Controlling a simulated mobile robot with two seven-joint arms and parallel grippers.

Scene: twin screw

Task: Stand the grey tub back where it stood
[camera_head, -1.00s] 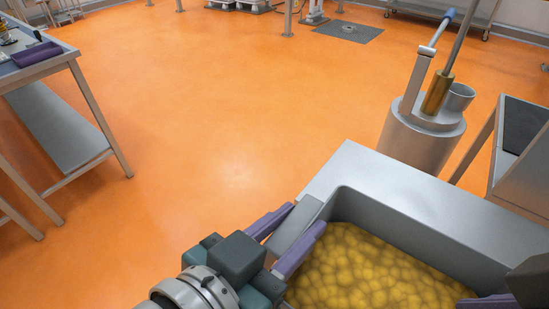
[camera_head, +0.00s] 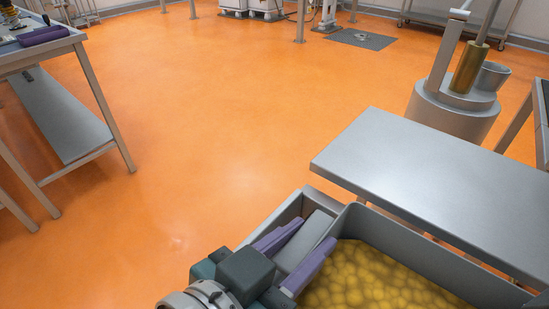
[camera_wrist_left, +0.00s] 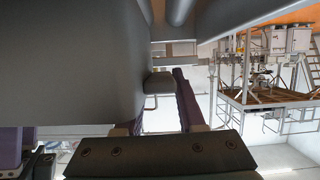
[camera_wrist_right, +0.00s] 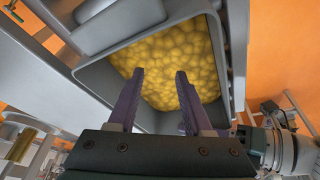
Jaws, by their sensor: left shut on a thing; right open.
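The grey tub (camera_head: 395,235) is at the lower right of the head view, filled with yellow lumps (camera_head: 365,275). Its near part is cut off by the frame. My left gripper (camera_head: 316,230) is shut on the grey handle part at the tub's left end. In the left wrist view a large grey wall of the tub (camera_wrist_left: 70,60) fills the left side. My right gripper (camera_wrist_right: 159,75) shows only in its own wrist view, with its fingers apart and nothing seen between them. The tub (camera_wrist_right: 237,50) shows beyond those fingers; I cannot tell whether they touch it.
A bare grey tabletop (camera_head: 430,180) lies just beyond the tub. Behind it stands a grey cylindrical machine (camera_head: 450,110) with a brass-coloured part. A workbench (camera_head: 60,115) with a lower shelf is at the left. The orange floor between is clear.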

